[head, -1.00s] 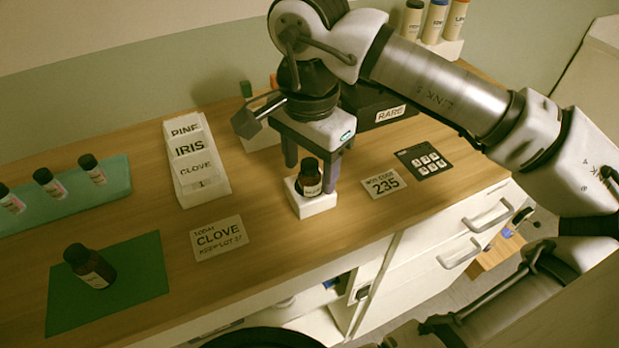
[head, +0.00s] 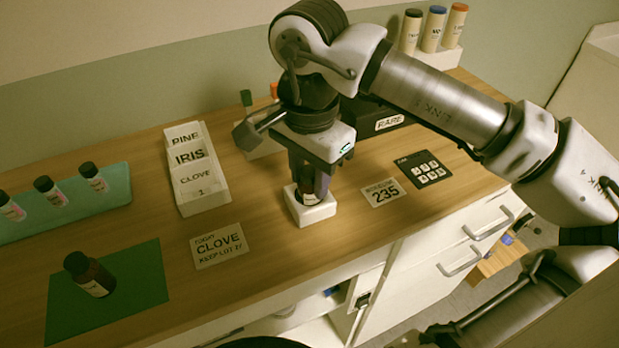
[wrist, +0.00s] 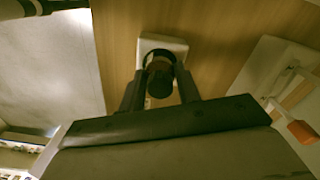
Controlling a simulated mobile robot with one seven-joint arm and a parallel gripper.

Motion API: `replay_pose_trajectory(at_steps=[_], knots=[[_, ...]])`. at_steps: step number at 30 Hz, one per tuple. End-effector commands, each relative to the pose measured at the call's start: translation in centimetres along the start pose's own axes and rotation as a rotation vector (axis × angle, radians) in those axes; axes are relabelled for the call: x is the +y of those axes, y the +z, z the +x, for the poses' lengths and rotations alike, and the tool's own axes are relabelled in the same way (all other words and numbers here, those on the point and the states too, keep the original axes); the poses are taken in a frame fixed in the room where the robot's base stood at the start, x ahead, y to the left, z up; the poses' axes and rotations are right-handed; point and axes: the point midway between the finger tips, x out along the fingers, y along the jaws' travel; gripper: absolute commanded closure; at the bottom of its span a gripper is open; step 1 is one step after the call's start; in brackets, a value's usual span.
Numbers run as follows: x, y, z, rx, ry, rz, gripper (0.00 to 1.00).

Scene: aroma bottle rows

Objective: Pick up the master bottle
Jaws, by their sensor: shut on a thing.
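A dark bottle, taken as the master bottle (head: 306,186), stands upright in a small white holder (head: 314,214) near the counter's front edge. My gripper (head: 308,180) points down from above, shut on this bottle, with its fingers on either side and hiding most of it. In the wrist view the bottle's dark round cap (wrist: 160,76) sits between the two fingers of my gripper (wrist: 160,90), with the white holder (wrist: 172,44) behind it. The bottle's base still appears to be in the holder. Its label is not readable now.
A similar dark bottle (head: 92,276) stands on a green mat (head: 140,288) at left. Several small bottles are on a teal tray (head: 115,180). A CLOVE card (head: 219,246), a 235 card (head: 383,192), a keypad (head: 425,170) and white file boxes (head: 203,200) surround the holder.

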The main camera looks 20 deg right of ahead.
Motion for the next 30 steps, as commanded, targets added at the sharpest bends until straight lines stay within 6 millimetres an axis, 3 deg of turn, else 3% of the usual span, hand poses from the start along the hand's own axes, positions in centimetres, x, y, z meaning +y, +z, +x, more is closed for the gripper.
replay_pose_trajectory(at_steps=[8,21,30], knots=[[0.0,0.0,-3.9,0.001,-0.001,0.000,0.90],[0.0,0.0,-15.4,0.001,-0.002,-0.001,0.90],[0.0,0.0,-19.3,0.000,0.000,0.000,0.90]])
